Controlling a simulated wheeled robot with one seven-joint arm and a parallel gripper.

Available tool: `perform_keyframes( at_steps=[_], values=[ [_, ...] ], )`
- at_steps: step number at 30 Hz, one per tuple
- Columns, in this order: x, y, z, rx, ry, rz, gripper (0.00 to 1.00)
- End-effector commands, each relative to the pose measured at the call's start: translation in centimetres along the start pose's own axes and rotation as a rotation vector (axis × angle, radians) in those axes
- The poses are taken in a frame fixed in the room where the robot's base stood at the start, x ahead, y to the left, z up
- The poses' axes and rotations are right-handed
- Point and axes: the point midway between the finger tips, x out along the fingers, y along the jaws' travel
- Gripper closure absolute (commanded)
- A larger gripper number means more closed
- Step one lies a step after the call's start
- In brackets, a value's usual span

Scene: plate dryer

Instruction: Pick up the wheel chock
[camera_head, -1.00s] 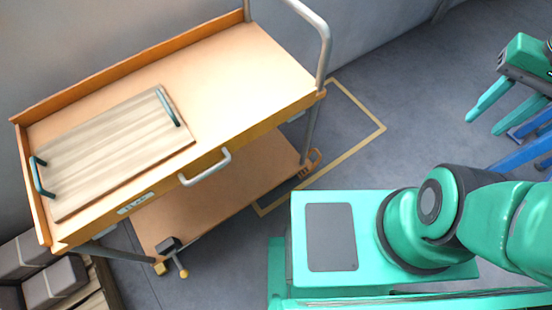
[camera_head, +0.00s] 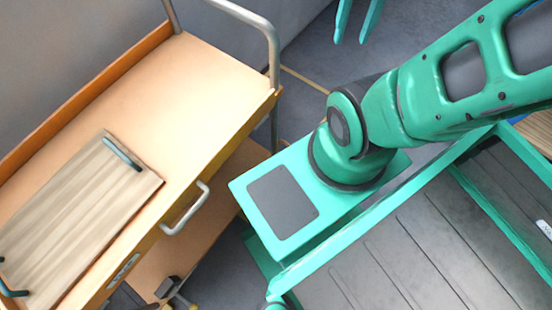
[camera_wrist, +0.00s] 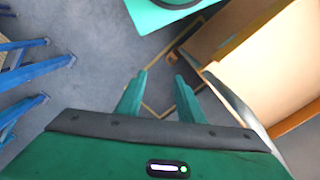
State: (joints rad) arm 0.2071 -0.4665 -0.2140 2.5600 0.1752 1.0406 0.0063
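A small orange piece (camera_wrist: 173,57), which looks like the wheel chock, lies on the floor at the foot of the cart in the wrist view. It is small there, and its shape is hard to make out. In the head view my own body and the cart mostly hide that spot. My gripper (camera_wrist: 161,76) has two green fingers spread apart, with nothing between them. They point toward the floor beside the cart, and the orange piece appears beyond the fingertips, apart from them. The gripper's fingers (camera_head: 350,40) also show at the top of the head view.
An orange cart (camera_head: 190,85) with a metal push rail (camera_head: 245,14) stands close on the left in the head view. A wooden tray (camera_head: 75,220) with dark handles lies on it. Yellow lines mark the floor. Blue metal legs (camera_wrist: 30,70) stand at left in the wrist view.

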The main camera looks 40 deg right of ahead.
Motion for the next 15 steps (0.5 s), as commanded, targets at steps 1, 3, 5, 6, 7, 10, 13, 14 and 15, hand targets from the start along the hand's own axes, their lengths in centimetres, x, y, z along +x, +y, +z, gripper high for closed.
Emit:
perform_keyframes(
  at_steps=[1, 3, 5, 6, 7, 10, 13, 14, 15],
  values=[
    [-0.4, 0.5, 0.8, -0.003, 0.009, -0.005, 0.66],
    [-0.5, 0.6, 0.5, -0.007, 0.011, -0.001, 0.66],
    [-0.4, 0.5, -0.4, -0.018, 0.009, 0.007, 0.66],
    [-0.3, 0.1, -1.1, -0.030, 0.008, 0.014, 0.66],
    [-0.1, -0.1, -1.7, -0.040, 0.005, 0.021, 0.66],
    [0.5, -0.5, -4.4, -0.080, 0.000, 0.044, 0.66],
    [1.5, -0.8, -7.6, -0.128, -0.004, 0.066, 0.66],
    [1.9, -0.9, -8.5, -0.142, -0.006, 0.071, 0.66],
    [2.4, -1.1, -9.7, -0.162, -0.009, 0.079, 0.66]
  ],
)
